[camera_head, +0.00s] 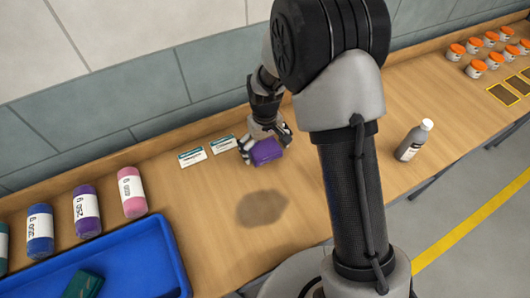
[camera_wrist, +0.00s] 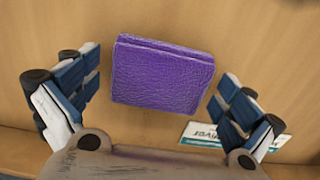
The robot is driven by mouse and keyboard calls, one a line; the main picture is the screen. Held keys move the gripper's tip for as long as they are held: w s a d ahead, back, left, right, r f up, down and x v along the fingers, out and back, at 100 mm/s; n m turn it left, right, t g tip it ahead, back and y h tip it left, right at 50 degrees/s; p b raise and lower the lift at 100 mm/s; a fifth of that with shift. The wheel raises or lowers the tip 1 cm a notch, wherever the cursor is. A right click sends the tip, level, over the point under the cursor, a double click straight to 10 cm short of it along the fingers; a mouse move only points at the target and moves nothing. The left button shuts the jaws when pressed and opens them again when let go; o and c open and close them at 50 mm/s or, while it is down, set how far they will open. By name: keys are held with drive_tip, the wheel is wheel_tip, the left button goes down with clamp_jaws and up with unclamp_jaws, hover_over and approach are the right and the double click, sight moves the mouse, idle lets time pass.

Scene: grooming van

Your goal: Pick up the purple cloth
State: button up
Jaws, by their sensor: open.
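The purple cloth (camera_head: 266,151) is a folded, roughly rectangular pad on the wooden counter near the wall. In the wrist view the purple cloth (camera_wrist: 162,73) lies ahead of and between my spread fingers, with a visible gap on each side. My gripper (camera_head: 264,146) is right at the cloth in the head view, pointing down. In the wrist view my gripper (camera_wrist: 160,103) is open, with one finger pad left and one right of the cloth. I cannot tell the exact height of the fingers over the counter.
Two white labels (camera_head: 192,157) lie left of the cloth. A blue tray (camera_head: 171,262) with a dark green cloth (camera_head: 84,285) is at lower left, beside several coloured rolls (camera_head: 132,192). A grey bottle (camera_head: 411,143) stands right of my arm. Orange-lidded jars (camera_head: 476,69) are at the far right.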

sight(265, 148)
drive_tip(key=shift+r, duration=0.1)
drive_tip(key=c, duration=0.9)
drive_tip(key=shift+c, duration=0.2)
wheel_tip(265, 148, up, 20)
drive_tip(key=p, duration=0.5)
drive_tip(key=shift+p, duration=0.3)
